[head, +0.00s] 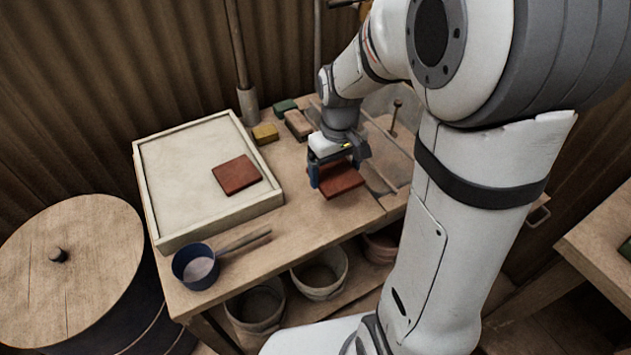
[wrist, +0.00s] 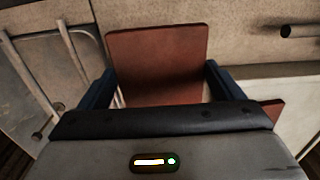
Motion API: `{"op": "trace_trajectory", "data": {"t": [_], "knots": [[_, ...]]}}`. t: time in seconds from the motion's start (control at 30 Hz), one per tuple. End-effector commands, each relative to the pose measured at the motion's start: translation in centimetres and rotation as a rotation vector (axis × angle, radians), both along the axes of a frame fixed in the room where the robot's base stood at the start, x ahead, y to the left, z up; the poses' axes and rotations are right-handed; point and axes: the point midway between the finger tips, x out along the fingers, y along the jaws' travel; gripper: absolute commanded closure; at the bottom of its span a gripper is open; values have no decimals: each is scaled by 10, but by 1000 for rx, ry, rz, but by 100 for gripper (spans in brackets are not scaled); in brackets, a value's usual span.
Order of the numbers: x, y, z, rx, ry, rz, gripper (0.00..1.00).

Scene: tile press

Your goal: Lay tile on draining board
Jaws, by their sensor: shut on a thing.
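My gripper (head: 337,165) is shut on a red-brown tile (head: 342,184) over the wooden bench, right of the pale framed board. In the wrist view the held tile (wrist: 158,62) sits between the two blue fingers. I cannot tell whether it touches the bench. The pale framed board (head: 185,150), seemingly the draining board, lies at the bench's left. A second red tile (head: 236,174) lies flat on its right part. A reddish edge (wrist: 272,108) shows at lower right in the wrist view; I cannot tell what it belongs to.
A blue pan (head: 196,267) with a long handle stands at the board's front corner. Yellow (head: 265,133), tan (head: 298,124) and green (head: 285,106) blocks sit behind. Pots (head: 320,272) stand on the shelf below. The board's left and back areas are clear.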

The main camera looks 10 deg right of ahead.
Motion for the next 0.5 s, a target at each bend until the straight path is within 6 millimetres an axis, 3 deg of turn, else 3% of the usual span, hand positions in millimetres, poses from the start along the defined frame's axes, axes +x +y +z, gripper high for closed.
{"op": "trace_trajectory", "data": {"t": [0.2, 0.5], "knots": [[-2, 0, -42, 0, 6, 2, 43], [-1, 0, -70, 0, 3, 2, 43]]}}
